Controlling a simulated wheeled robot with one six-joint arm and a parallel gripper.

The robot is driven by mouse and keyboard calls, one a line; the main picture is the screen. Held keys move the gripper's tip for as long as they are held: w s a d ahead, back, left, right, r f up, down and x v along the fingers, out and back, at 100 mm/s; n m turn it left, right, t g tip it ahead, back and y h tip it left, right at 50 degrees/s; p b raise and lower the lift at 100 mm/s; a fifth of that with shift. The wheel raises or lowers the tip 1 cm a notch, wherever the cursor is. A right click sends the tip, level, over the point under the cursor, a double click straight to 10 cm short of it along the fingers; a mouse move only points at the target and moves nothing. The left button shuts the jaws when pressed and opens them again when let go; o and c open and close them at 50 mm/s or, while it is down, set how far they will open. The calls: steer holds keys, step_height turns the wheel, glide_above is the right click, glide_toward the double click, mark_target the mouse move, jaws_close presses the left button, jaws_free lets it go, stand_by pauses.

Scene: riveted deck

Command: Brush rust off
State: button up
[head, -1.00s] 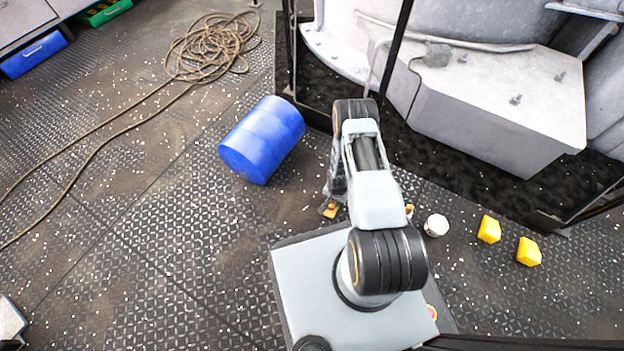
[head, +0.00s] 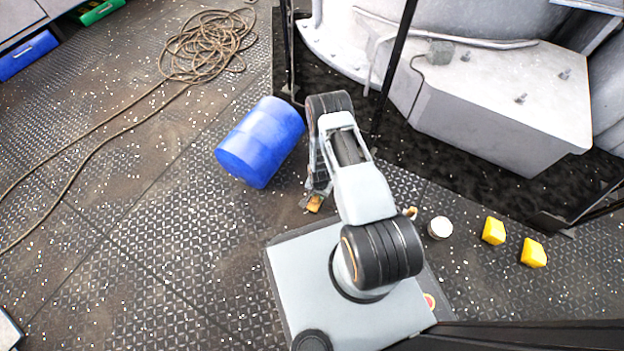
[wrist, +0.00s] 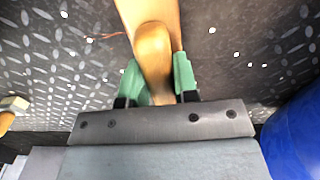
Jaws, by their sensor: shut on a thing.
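My gripper (wrist: 159,82) is shut on a tan wooden piece (wrist: 152,45), which looks like a brush handle, between its green fingertips in the wrist view. The piece runs up out of the top of that view, so its far end is hidden. In the head view a small part of the wooden piece (head: 314,204) shows below my arm, low over the deck, to the left of my base. I cannot tell whether it touches the deck. Brown, rust-like stains mark the deck plates (head: 165,235). My arm hides most of the gripper in the head view.
A blue barrel (head: 261,141) lies close to the left of my arm. A coiled rope (head: 208,46) lies behind it. A white round can (head: 439,228) and two yellow blocks (head: 494,231) are at right. A black-framed bay with grey machinery (head: 490,95) stands behind. The left deck is mostly open.

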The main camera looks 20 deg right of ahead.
steer(key=shift+w+a, duration=0.55)
steer(key=shift+w, duration=0.05)
steer(key=shift+w+a+r, duration=0.15)
steer(key=shift+r, duration=0.2)
step_height(320, 180, up, 8)
steer(key=p, duration=0.5)
steer(key=shift+f, duration=0.15)
